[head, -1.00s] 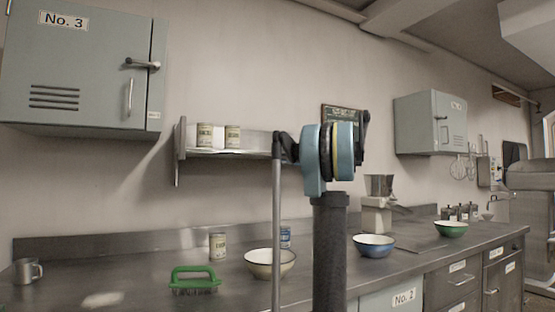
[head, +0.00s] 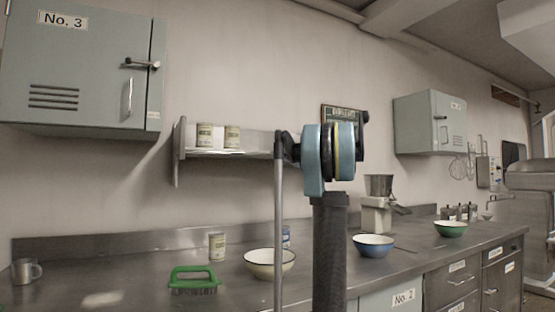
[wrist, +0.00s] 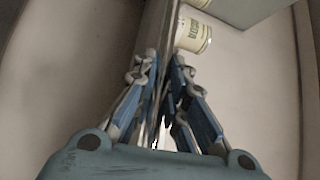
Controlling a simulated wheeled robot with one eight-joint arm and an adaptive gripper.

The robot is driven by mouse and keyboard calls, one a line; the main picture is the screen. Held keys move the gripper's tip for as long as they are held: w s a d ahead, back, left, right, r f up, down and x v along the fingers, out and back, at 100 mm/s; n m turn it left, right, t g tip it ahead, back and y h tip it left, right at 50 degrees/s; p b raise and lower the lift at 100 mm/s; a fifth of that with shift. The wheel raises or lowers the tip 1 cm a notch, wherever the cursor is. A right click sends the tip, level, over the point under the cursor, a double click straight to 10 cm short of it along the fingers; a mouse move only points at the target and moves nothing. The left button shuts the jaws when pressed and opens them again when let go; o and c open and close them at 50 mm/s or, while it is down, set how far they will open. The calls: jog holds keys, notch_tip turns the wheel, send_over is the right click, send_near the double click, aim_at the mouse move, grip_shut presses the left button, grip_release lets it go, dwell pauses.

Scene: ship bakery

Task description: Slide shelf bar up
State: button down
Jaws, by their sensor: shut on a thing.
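The wall shelf (head: 222,153) carries two labelled tins (head: 204,136) (head: 232,136) and has a grey upright bracket at its left end. Its right end is hidden behind my arm in the head view. In the wrist view, my gripper (wrist: 163,62) is closed from both sides around a narrow metal strip, which looks like the shelf bar (wrist: 160,25). A cream tin (wrist: 193,36) is just right of the fingertips there. My gripper does not show in the head view. The bar cannot be told apart clearly from the shelf edge.
Below is a steel counter (head: 130,262) with a mug (head: 26,271), a green brush (head: 194,280), a tin (head: 217,246), bowls (head: 270,264) (head: 374,246) (head: 450,229) and a grinder (head: 377,212). Wall cabinets (head: 85,80) (head: 425,125) flank the shelf. The wall above it is mostly clear.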

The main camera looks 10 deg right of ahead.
notch_tip(320, 180, up, 8)
jog(key=shift+d, duration=0.1)
dwell(0.4)
jog(key=c, duration=1.6)
grip_release()
jog(key=shift+w+f, duration=0.1)
jog(key=v, duration=1.2)
